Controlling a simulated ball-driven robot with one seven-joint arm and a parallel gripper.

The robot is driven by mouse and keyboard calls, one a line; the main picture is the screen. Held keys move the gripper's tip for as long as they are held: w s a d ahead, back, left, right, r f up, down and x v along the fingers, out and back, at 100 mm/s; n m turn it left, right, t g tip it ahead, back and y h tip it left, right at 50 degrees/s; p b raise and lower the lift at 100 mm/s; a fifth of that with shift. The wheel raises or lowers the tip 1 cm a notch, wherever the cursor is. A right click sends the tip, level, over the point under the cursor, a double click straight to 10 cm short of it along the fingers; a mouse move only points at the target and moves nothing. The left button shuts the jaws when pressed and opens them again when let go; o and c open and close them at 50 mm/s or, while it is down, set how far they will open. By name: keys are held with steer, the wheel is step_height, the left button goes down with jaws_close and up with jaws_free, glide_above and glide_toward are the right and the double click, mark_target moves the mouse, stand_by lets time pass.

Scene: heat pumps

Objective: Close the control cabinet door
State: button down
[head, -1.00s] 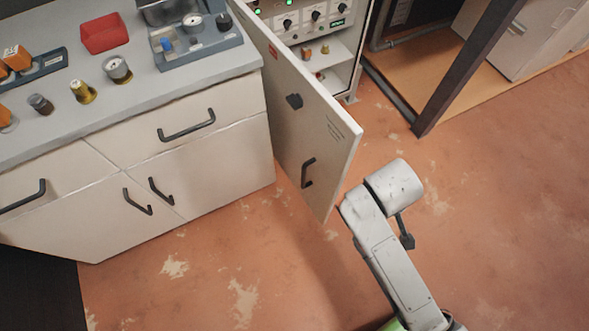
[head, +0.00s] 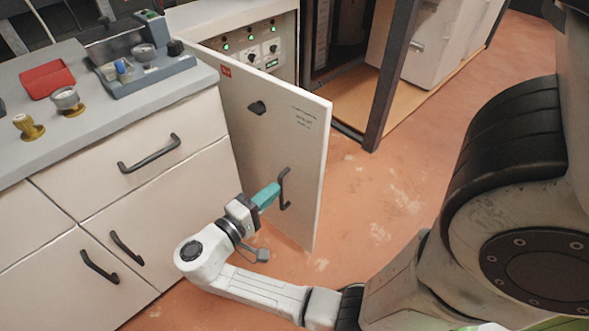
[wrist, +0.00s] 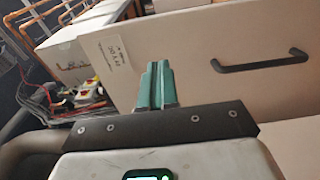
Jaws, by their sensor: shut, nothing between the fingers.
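The control cabinet door (head: 240,115) is a pale panel standing well open in the head view. It has a dark latch, printed text and a black vertical handle (head: 285,188) near its free edge. The control cabinet (head: 275,25) behind it shows green lights and knobs. My gripper (head: 270,194) has teal fingers shut together and empty. In the head view its tips appear just left of the handle, on the outer face's side; whether they touch is unclear. In the wrist view the shut fingers (wrist: 157,85) show before a pale panel (wrist: 220,30) with a black handle, apparently the door.
A drawer unit (head: 190,180) with black handles stands left of the door, close to my arm. Its grey top (head: 55,140) holds a red tray (head: 47,80) and small fittings. A dark post (head: 390,80) stands right of the cabinet. Reddish floor lies open right of the door.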

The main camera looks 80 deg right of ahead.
mark_target(311, 156)
steer(key=x, duration=1.2)
steer(key=shift+s+d+b, duration=0.25)
steer(key=shift+b, duration=0.05)
